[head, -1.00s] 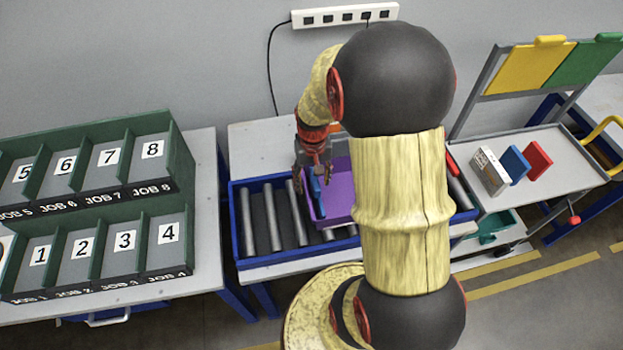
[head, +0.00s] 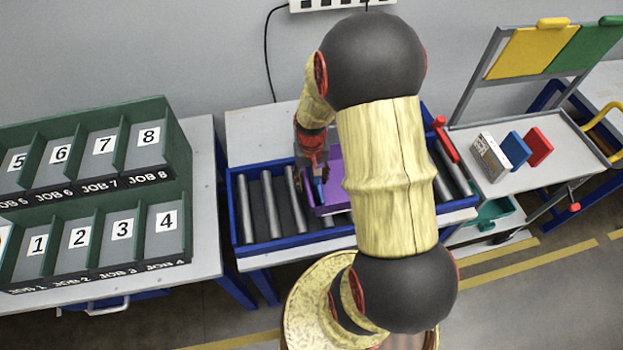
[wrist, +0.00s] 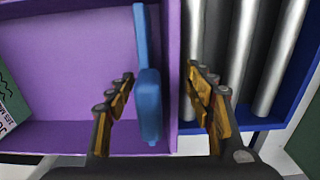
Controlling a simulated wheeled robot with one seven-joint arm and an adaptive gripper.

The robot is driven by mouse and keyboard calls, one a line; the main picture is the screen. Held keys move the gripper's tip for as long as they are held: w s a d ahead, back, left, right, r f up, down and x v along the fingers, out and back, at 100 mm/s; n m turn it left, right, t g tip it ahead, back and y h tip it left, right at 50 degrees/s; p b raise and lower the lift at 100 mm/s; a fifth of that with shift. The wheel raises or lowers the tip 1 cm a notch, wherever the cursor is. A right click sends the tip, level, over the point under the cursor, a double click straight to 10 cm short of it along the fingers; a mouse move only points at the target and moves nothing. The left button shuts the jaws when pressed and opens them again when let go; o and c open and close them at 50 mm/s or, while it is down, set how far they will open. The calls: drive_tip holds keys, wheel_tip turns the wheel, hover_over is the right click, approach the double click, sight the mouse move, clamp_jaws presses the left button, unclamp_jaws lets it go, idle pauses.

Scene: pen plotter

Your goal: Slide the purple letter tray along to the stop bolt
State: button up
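The purple letter tray (head: 334,163) sits on the rollers of a blue-framed conveyor, partly hidden behind my arm. In the wrist view the tray (wrist: 75,65) fills the left side, with a blue upright handle (wrist: 149,100) at its right wall. My gripper (wrist: 160,76) is open. Its fingers straddle the blue handle and tray wall: one on the tray's inner side, the other outside above the rollers. Gaps show on both sides. In the head view my gripper (head: 318,186) is at the tray's left end. A red bar with a knob (head: 446,140), possibly the stop bolt, stands at the conveyor's right.
Bare rollers (head: 270,205) lie left of the tray; more rollers (head: 452,172) show right of my arm. A green job rack (head: 95,190) stands on the left. A trolley (head: 560,165) at right carries a white box, blue and red upright pieces.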

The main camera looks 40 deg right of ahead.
clamp_jaws()
idle(0.5)
